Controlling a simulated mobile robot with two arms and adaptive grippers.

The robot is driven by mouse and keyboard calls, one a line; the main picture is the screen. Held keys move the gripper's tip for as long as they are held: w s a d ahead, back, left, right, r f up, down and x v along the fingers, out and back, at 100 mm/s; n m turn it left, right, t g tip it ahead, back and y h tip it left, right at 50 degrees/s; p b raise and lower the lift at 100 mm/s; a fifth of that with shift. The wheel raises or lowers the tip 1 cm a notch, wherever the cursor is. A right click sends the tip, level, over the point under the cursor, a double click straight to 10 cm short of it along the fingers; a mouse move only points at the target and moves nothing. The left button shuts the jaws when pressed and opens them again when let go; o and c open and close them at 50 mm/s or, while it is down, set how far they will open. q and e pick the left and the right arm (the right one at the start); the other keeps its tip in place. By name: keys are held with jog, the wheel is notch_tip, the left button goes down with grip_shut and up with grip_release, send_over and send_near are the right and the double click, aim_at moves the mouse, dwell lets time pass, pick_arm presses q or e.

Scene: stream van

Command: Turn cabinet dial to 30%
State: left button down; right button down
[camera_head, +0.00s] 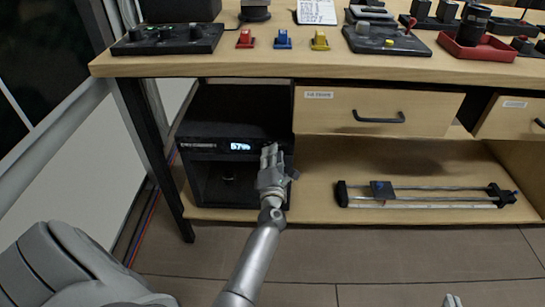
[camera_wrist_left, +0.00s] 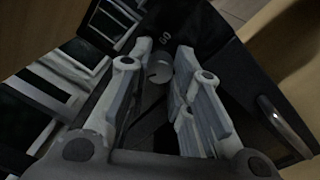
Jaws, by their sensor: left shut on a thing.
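The black cabinet (camera_head: 232,137) stands under the left end of the table. Its lit display (camera_head: 240,146) shows a percentage that looks like 57%, but the digits are small. My left gripper (camera_head: 270,155) is at the cabinet's front right side. In the left wrist view, the round grey dial (camera_wrist_left: 159,69) sits between the tips of my left gripper (camera_wrist_left: 160,70), which is shut on it. In the head view the gripper hides the dial. Only a small grey tip, likely of my right gripper (camera_head: 452,300), shows at the bottom edge.
The wooden table (camera_head: 270,66) above carries switches, a panel and a red tray (camera_head: 478,48). A drawer (camera_head: 375,110) with a black handle is right of the cabinet. A slider rail (camera_head: 425,196) lies on the low shelf. The floor in front is clear.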

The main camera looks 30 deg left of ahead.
pick_arm(q)
jog(key=shift+f, duration=0.1)
jog(key=c, duration=1.3)
grip_release()
